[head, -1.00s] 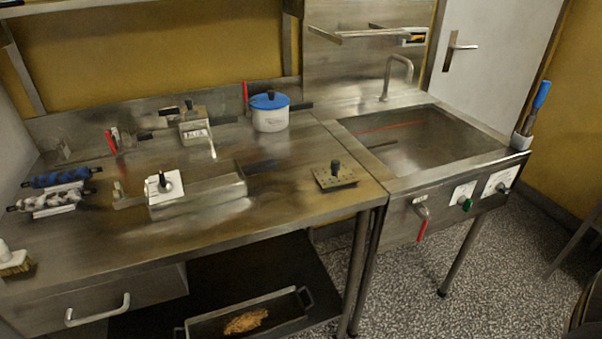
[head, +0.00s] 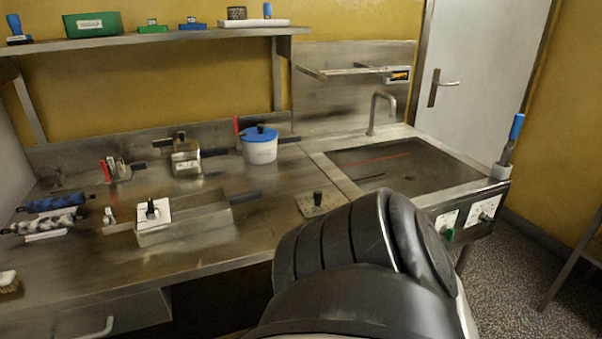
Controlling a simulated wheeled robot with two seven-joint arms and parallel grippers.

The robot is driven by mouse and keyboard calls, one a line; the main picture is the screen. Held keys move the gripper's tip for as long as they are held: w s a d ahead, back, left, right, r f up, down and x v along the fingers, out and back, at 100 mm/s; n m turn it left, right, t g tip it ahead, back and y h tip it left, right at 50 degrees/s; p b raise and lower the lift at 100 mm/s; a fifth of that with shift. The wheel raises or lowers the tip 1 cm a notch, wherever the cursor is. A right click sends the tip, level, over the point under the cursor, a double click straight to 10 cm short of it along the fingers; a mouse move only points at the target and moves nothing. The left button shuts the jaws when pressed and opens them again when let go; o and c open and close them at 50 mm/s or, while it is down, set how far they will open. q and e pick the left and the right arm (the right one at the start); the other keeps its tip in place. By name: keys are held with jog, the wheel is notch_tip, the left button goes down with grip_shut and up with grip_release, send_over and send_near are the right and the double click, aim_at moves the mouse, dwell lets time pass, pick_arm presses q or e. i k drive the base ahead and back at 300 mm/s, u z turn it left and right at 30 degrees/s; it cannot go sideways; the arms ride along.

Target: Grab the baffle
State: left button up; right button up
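A flat metal plate with small holes and a black upright knob (head: 318,206) lies on the steel table near its right end, close to the sink. A white square plate with a black knob (head: 152,211) sits on the left end of a long steel box (head: 188,228) at the table's middle. I cannot tell for certain which of these plates is the baffle. My black arm link covers the table's front right corner, just in front of the holed plate. Neither gripper shows in the head view.
A blue-lidded pot (head: 260,150) and a small lidded metal box (head: 186,163) stand at the back. Blue and patterned rollers (head: 50,204) lie at the left. The sink (head: 400,166) is at the right. A shelf (head: 150,38) with containers runs above. Bare table lies in front of the steel box.

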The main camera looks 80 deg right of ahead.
aim_at(319, 203)
jog(key=k, duration=0.7)
jog(key=z, duration=0.95)
